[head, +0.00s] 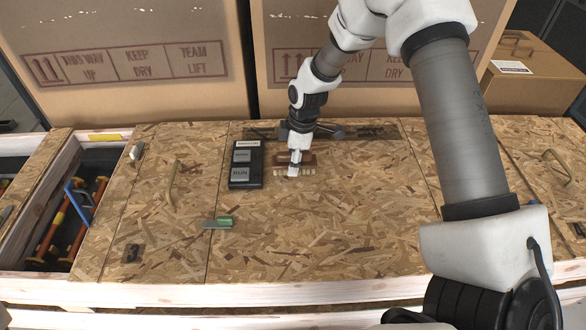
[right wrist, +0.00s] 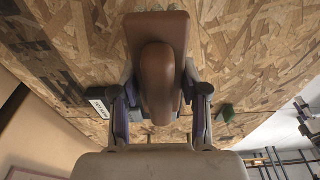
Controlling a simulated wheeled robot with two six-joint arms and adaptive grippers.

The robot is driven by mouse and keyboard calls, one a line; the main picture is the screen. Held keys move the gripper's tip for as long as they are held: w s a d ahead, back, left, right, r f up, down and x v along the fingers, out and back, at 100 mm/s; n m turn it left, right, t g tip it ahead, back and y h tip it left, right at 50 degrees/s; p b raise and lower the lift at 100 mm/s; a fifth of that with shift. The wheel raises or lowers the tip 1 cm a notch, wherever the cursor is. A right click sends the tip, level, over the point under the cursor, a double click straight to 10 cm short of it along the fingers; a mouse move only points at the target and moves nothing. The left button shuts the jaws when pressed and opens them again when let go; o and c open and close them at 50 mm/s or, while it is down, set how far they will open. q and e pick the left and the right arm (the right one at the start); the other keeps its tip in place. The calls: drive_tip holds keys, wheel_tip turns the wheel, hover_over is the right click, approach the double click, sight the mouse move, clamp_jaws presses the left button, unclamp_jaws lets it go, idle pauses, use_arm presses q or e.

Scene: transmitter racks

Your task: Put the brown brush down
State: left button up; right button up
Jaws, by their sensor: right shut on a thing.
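The brown brush (head: 308,160) has a brown wooden body and pale bristles, and is at the back middle of the chipboard bench top. My right gripper (head: 295,165) is over it from above. In the right wrist view the brush (right wrist: 158,75) sits between the two fingers of my right gripper (right wrist: 160,105), which are shut on its raised brown handle. The brush is at or very close to the board; I cannot tell whether the bristles touch it. My left gripper is not in view.
A green-handled scraper (head: 218,222) lies nearer the front. Large cardboard boxes (head: 130,60) stand behind the bench. An open bin with tools (head: 75,215) is at the left. Board right of the brush is clear.

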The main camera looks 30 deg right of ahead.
wheel_tip(320, 180, down, 3)
drive_tip(key=shift+s, duration=0.1)
drive_tip(key=shift+f, duration=0.15)
drive_tip(key=shift+f+b, duration=0.1)
drive_tip(key=shift+b, duration=0.25)
drive_tip(key=o, duration=1.1)
drive_tip(key=shift+r, duration=0.3)
drive_tip(key=r, duration=0.4)
drive_tip(key=d+r+p, duration=0.1)
drive_tip(key=r, duration=0.2)
drive_tip(key=s+r+p, duration=0.1)
drive_tip(key=r, duration=0.3)
drive_tip(key=shift+d+r, duration=0.25)
drive_tip(key=shift+r, duration=0.05)
drive_tip(key=shift+w, duration=0.1)
